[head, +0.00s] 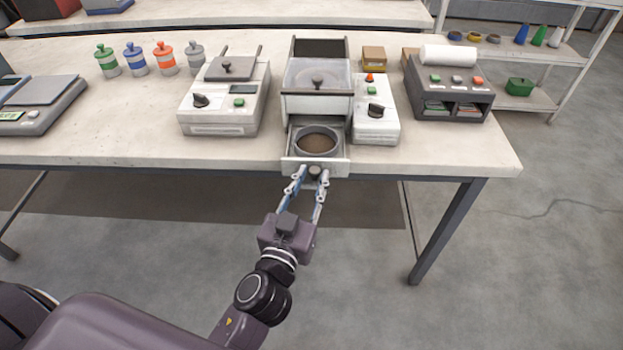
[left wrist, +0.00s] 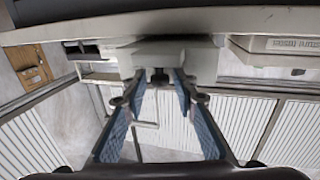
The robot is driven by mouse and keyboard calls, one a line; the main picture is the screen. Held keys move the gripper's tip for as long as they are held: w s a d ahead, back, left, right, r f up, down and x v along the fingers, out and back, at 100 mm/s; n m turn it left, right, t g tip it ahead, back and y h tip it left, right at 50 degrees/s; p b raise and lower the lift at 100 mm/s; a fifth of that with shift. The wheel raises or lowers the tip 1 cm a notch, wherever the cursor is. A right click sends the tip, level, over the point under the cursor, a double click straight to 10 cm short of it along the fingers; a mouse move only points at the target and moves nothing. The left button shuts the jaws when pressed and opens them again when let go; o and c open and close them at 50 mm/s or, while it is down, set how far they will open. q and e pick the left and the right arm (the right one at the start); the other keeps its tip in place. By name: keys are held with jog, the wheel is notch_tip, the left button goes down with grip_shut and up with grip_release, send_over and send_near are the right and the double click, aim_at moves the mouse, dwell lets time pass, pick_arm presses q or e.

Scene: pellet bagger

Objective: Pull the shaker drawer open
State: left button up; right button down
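The shaker (head: 318,105) is a pale box machine on the bench with a clear lid and a dark knob on top. Its drawer (head: 293,167) stands out at the front, and a round pan (head: 317,142) of brown material shows inside. The drawer's dark round knob (head: 315,172) is on its front face. My left gripper (head: 311,177) reaches up to it with one finger on each side. In the left wrist view, the knob (left wrist: 159,76) sits between the fingertips (left wrist: 159,82), with a gap visible beside it. My right gripper is not in view.
A sealer-like machine (head: 225,108) stands left of the shaker, and a control box (head: 376,112) stands close on its right. A dark printer-like unit (head: 449,92) is further right. Several coloured jars (head: 135,60) and a scale (head: 40,105) are at left. The floor before the bench is clear.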

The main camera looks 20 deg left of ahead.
pick_arm(q)
jog(key=shift+o, duration=0.7)
notch_tip(320, 180, up, 10)
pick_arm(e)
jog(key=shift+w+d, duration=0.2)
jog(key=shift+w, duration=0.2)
pick_arm(q)
jog(key=shift+f, duration=0.1)
